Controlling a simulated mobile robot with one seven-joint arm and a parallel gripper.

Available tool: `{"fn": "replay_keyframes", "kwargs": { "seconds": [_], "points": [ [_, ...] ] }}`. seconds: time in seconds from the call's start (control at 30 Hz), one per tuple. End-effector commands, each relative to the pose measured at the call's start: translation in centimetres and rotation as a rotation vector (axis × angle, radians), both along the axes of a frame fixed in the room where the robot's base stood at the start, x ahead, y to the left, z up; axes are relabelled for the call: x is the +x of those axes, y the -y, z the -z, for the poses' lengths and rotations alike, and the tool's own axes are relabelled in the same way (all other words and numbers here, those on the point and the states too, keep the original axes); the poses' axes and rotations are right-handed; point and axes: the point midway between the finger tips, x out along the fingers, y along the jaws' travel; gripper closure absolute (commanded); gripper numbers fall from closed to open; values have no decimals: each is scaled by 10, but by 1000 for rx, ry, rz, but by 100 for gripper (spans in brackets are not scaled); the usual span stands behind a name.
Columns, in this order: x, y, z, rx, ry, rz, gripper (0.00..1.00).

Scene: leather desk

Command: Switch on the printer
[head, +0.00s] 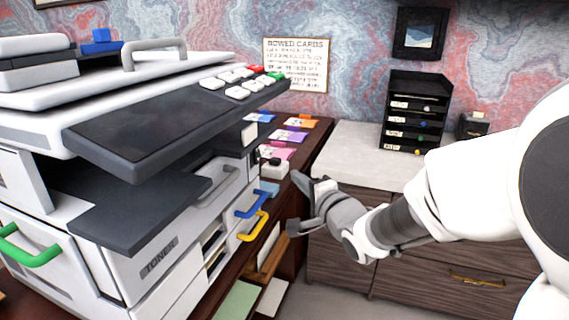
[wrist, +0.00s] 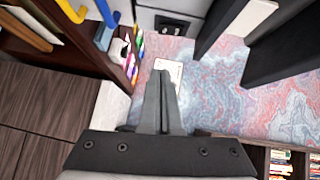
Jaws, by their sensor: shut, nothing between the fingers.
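The printer (head: 150,262) is a large white and grey machine filling the left of the head view. Its dark control panel (head: 165,125) juts out, with several white keys, a red key (head: 256,69) and a green key (head: 276,75) at its far end. The panel also shows at the upper right of the wrist view (wrist: 290,50). A small black recessed fitting (wrist: 168,25) shows at the top of the wrist view; I cannot tell what it is. My gripper (head: 302,203) is to the right of the printer's front, below the panel, touching nothing visible. Its fingers (wrist: 163,73) are shut and empty.
Blue (head: 251,204) and yellow (head: 254,227) handles stick out near my gripper. Coloured cards (head: 290,136) and a small white box with a black top (head: 274,168) lie beyond it. A black tray stack (head: 414,110) stands on a pale-topped cabinet (head: 350,150) behind.

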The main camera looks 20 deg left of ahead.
Motion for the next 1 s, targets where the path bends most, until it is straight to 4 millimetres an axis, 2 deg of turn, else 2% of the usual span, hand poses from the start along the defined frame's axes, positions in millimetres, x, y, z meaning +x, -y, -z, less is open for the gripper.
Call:
{"fn": "replay_keyframes", "kwargs": {
  "seconds": [0.53, 0.8, 1.0],
  "points": [
    [71, -62, 10, -1, 2, -1, 100],
    [71, -92, 13, -2, 1, -1, 100],
    [73, -98, 13, -1, 1, 1, 100]
  ]
}}
